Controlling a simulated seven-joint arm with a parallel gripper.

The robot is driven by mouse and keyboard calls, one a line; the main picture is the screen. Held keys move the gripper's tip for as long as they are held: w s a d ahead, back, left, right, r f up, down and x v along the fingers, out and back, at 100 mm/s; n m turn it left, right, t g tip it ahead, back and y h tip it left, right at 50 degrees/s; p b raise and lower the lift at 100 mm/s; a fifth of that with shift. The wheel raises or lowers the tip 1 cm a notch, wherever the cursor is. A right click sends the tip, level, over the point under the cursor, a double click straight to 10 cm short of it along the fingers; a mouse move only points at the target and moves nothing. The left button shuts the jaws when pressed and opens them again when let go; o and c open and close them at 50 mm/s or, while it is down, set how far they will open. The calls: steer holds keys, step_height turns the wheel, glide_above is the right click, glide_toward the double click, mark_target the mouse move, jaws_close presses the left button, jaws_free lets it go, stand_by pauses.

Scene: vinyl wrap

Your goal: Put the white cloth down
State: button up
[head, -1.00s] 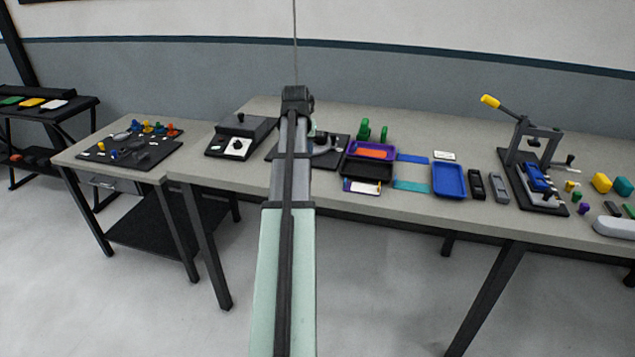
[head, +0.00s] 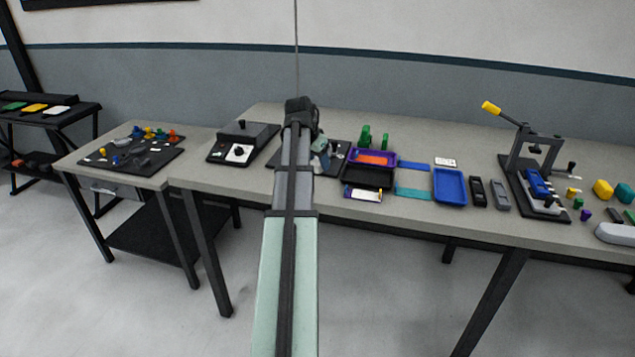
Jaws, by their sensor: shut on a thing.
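My gripper (head: 320,156) is partly visible beyond my arm, low over the left-middle part of the long table, beside the black-and-purple trays. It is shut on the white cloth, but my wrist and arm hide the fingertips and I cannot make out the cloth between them. Whether the cloth touches the table cannot be told.
The grey table (head: 400,212) carries a black box with a dial (head: 239,153), a purple tray (head: 390,155), a blue tray (head: 450,186) and a lever press (head: 530,160). A side table (head: 75,165) and a rack with green, yellow and white pieces (head: 60,110) stand left.

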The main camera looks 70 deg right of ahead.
steer(key=shift+f, duration=3.6)
steer(key=shift+f, duration=0.1)
steer(key=o, duration=0.9)
steer(key=shift+o, duration=0.2)
steer(key=v, duration=1.2)
